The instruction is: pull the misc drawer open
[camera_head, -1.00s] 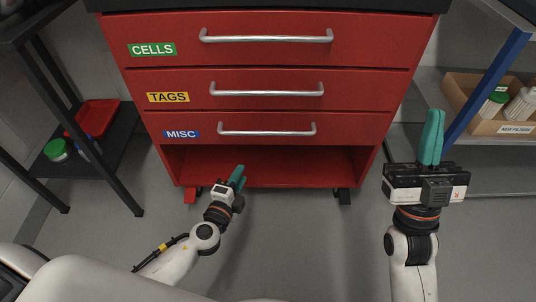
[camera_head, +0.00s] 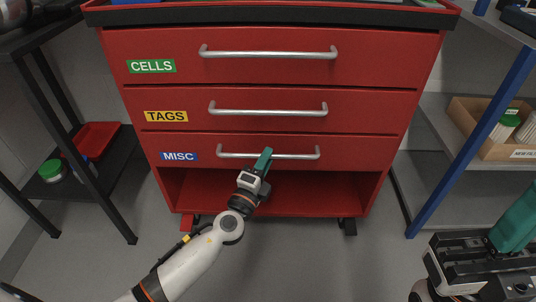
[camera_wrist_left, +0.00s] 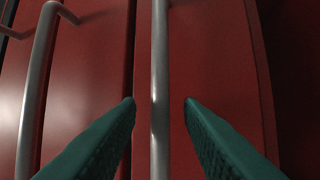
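The misc drawer (camera_head: 347,152) is the lowest of three red drawers, with a blue MISC label (camera_head: 179,156) at its left. It looks shut, flush with the drawers above. Its silver bar handle (camera_head: 296,156) runs across the front and also shows in the left wrist view (camera_wrist_left: 159,60). My left gripper (camera_head: 263,160) is at the middle of this handle. In the left wrist view its two green fingers (camera_wrist_left: 160,105) are apart, one on each side of the bar, with gaps to it. My right gripper (camera_head: 515,225) is at the lower right, away from the drawers, partly cut off.
The tags drawer handle (camera_head: 268,110) and cells drawer handle (camera_head: 268,53) are above. A black rack (camera_head: 75,185) stands left, a shelf with blue posts (camera_head: 465,140) right, holding a cardboard box (camera_head: 495,150). The floor in front is clear.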

